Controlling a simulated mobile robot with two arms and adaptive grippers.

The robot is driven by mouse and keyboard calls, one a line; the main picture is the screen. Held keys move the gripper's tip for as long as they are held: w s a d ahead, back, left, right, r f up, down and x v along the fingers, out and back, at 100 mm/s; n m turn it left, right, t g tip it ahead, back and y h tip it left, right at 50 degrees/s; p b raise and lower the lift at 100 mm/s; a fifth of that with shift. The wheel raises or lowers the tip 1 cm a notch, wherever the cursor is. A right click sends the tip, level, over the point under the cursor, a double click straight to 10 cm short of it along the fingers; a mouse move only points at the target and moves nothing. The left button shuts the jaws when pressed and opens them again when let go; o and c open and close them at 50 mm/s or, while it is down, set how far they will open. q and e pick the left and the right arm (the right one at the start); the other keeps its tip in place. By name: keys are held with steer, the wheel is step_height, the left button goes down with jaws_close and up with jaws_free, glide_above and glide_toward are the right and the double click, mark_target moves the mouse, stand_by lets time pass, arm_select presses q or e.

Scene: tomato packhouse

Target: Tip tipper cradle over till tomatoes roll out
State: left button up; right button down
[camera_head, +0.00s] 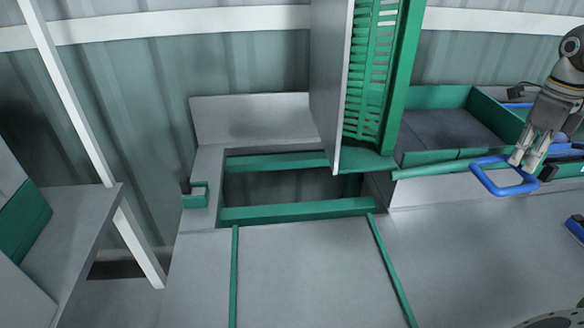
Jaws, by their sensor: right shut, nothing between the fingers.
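The tipper cradle (398,85) stands steeply upright in the middle of the head view, with a green slatted face and a grey side panel (331,75). A green bar (437,168) runs from its foot to a blue loop handle (489,186) on the right. My right gripper (522,160) is at the far side of this loop, pointing down. Its fingers are shut with nothing between them; whether they touch the loop I cannot tell. I see no tomatoes. My left gripper is out of view.
A green-framed opening (290,188) lies left of the cradle's foot. A green-walled tray (437,98) with a grey floor stands behind the bar. Two green strips edge the clear grey surface (300,270) in front. A white post (75,100) stands at left.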

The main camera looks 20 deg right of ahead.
mark_target(521, 167)
step_height(521, 167, down, 2)
steer(key=shift+s+b, duration=0.1)
steer(key=shift+b, duration=0.5)
steer(key=shift+s+d+f+b, duration=0.1)
steer(key=shift+d+f+b, duration=0.25)
steer(key=shift+f, duration=0.25)
steer(key=shift+a, duration=0.1)
steer(key=shift+f, duration=0.1)
steer(key=shift+a+f+b, duration=0.15)
steer(key=shift+f+b, duration=0.25)
steer(key=shift+f, duration=0.05)
step_height(521, 167, up, 8)
steer(key=p, duration=0.7)
steer(key=shift+r, duration=0.2)
steer(key=shift+f, duration=0.1)
